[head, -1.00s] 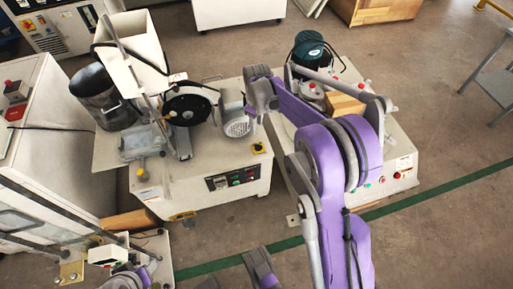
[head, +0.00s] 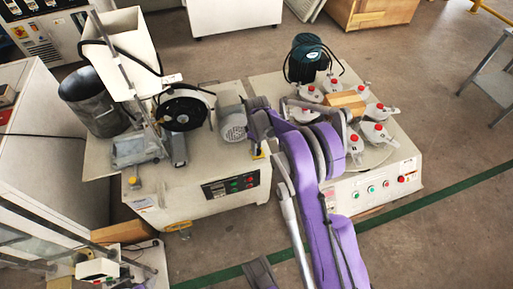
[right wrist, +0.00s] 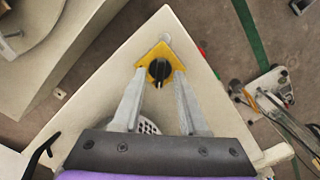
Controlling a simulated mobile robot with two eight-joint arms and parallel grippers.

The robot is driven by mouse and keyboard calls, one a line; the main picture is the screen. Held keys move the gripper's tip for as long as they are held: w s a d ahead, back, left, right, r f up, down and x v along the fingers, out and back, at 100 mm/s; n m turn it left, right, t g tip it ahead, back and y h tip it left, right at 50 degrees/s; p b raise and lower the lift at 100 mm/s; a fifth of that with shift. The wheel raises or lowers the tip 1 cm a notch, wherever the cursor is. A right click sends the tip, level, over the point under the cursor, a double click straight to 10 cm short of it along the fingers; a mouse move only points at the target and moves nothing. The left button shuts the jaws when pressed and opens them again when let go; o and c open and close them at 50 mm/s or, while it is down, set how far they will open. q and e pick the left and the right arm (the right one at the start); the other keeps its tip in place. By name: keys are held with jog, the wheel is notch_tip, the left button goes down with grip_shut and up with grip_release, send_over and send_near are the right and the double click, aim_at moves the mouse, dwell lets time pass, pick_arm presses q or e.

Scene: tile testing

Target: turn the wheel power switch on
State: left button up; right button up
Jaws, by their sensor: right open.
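The wheel power switch (right wrist: 159,70) is a black rotary knob on a yellow diamond plate near the corner of the cream machine top. In the right wrist view a pale mark on the knob points toward my gripper. My right gripper (right wrist: 160,77) is open, with one finger on each side of the knob; I cannot tell whether they touch it. In the head view my right gripper (head: 258,130) points down over this corner, and only a bit of the yellow plate shows beside it.
The cream machine (head: 228,206) bears a black wheel (head: 184,108), a grey motor (head: 233,124) and a front panel with buttons. Right of it stands another machine (head: 385,188) with several red-capped holders. A white cabinet (head: 50,150) is at left. Floor is free in front.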

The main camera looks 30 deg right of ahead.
jog(key=shift+f, duration=0.15)
grip_shut()
